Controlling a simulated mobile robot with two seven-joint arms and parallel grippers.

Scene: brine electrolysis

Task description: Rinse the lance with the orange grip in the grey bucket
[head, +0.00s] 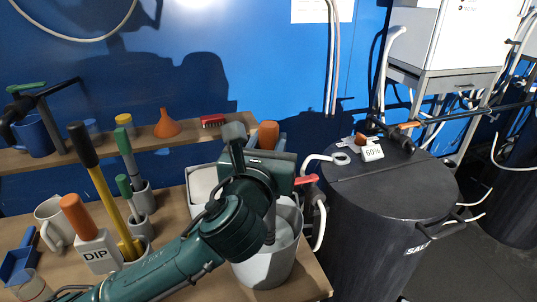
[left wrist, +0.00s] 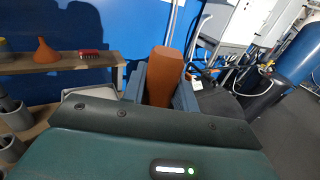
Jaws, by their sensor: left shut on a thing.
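The lance's orange grip (head: 268,134) shows just above my left gripper (head: 272,158) in the head view. In the left wrist view the orange grip (left wrist: 165,75) stands between the two fingers of the left gripper (left wrist: 158,85), which is shut on it. The lance's shaft (head: 270,226) runs down below the gripper into the mouth of the grey bucket (head: 262,274). Its lower end is hidden in the bucket, so I cannot tell how deep it reaches. My forearm and wrist cover the bucket's left rim. My right gripper is not in view.
A dark drum (head: 385,215) stands right of the bucket, with a small "60%" tag (head: 373,152) on its lid. A "DIP" holder (head: 98,254) with another orange handle, mugs and racked tools crowd the bench's left. A shelf (head: 150,136) holds an orange funnel (head: 166,124) and red brush (head: 213,120).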

